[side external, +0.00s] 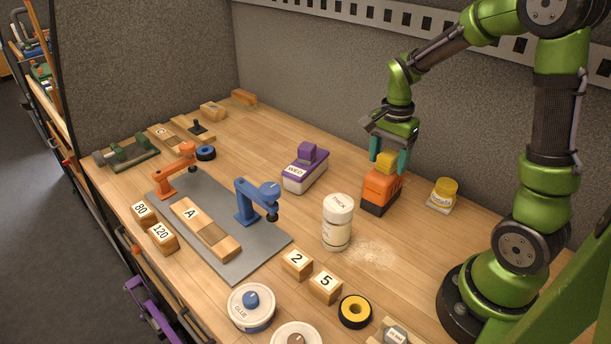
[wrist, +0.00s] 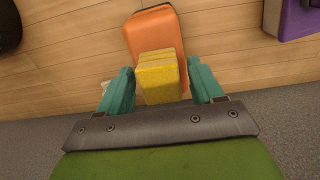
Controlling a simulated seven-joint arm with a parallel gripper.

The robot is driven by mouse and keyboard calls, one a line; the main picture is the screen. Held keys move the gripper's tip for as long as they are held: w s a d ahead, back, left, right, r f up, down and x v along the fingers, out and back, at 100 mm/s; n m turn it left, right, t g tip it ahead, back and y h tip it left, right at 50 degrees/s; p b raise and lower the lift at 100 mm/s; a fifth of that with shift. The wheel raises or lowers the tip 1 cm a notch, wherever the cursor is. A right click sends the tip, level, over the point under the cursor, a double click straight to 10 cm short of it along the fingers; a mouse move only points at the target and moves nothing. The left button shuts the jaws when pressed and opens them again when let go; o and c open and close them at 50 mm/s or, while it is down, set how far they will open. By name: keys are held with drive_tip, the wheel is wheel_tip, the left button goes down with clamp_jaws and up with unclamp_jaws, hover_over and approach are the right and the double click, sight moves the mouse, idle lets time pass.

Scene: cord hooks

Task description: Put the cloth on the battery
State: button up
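The orange block-shaped item with a dark base (side external: 380,190), which I take for the battery, stands on the bench below my gripper; its orange top shows in the wrist view (wrist: 156,30). A small yellow, rough-textured block (side external: 387,159), perhaps the folded cloth, is at its top; it fills the middle of the wrist view (wrist: 159,76). I cannot tell whether the yellow block rests on the orange one. My gripper (side external: 390,160) points down with its teal fingers on either side of the yellow block. In the wrist view, a gap shows between each finger and the block, so the gripper (wrist: 160,78) looks open.
A purple and white box (side external: 305,170) stands to the left. A white jar labelled THICK (side external: 338,222) is in front, beside spilled powder (side external: 370,252). A yellow-topped item (side external: 443,193) is to the right. A grey mat (side external: 245,255) holds orange and blue clamps.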

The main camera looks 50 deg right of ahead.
sight(389, 154)
drive_tip(key=shift+o, duration=0.3)
drive_tip(key=shift+r, duration=0.1)
wheel_tip(389, 154, up, 12)
drive_tip(key=s+a+n+t+y, duration=0.1)
drive_tip(key=s+a+n+t, duration=0.2)
drive_tip(key=a+n, duration=0.4)
drive_tip(key=s+a+r+n+t+y, duration=0.1)
drive_tip(key=s+a+n+t, duration=0.3)
drive_tip(key=a+n, duration=0.3)
drive_tip(key=shift+s+a+r, duration=0.15)
drive_tip(key=shift+s+a, duration=0.25)
drive_tip(key=shift+a, duration=0.75)
